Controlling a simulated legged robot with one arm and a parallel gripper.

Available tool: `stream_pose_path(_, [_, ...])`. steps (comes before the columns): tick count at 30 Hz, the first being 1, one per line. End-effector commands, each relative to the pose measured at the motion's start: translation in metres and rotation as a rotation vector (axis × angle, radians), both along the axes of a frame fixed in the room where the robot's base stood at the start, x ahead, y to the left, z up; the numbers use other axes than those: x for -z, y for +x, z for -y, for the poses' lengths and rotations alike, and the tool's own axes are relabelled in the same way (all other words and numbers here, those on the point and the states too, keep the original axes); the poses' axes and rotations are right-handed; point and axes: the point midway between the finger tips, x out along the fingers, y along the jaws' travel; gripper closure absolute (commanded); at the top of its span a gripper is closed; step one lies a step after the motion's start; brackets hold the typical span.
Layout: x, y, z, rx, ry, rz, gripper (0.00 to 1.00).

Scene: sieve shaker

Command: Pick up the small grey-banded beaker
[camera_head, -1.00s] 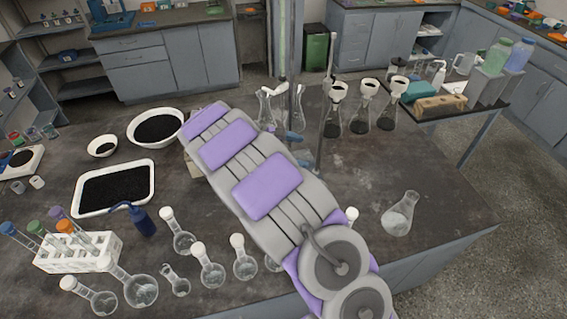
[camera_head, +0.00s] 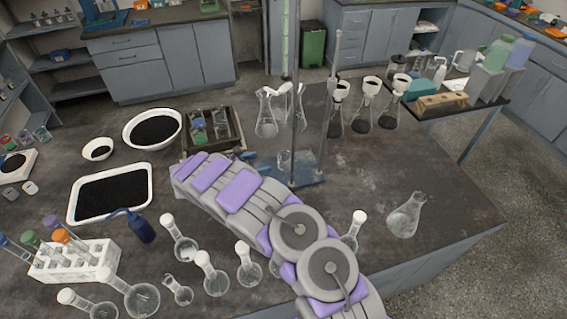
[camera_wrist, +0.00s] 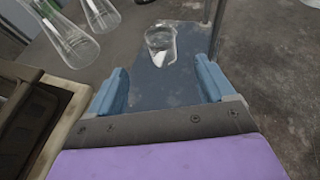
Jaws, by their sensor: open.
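A small clear glass beaker (camera_wrist: 160,45) stands upright on the blue base plate (camera_wrist: 168,82) of a stand in the wrist view. It also shows in the head view (camera_head: 284,159), beside the upright rod. I cannot make out a grey band on it. My gripper (camera_wrist: 160,70) is open, with its two blue fingers spread and nothing between them. The beaker is just beyond the fingertips, roughly centred between them. In the head view my gripper (camera_head: 256,161) is low, left of the beaker.
A metal rod (camera_head: 296,90) rises close to the beaker. Glass flasks (camera_head: 266,112) stand behind it. A wooden-edged tray (camera_head: 212,130) with small items is at the left. Several flasks and a test-tube rack (camera_head: 75,262) fill the front left. The tabletop right of the stand is mostly clear.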

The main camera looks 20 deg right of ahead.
Motion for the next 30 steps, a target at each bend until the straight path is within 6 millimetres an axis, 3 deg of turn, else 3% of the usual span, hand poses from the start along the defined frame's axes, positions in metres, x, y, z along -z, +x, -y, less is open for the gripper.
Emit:
stream_pose_path(12, [0.032,0.027,0.060,0.001,-0.006,-0.001,0.18])
stream_pose_path(23, [0.038,0.034,0.084,0.003,-0.003,0.000,0.18])
stream_pose_path(30, [0.051,0.045,0.111,0.003,-0.005,-0.001,0.18])
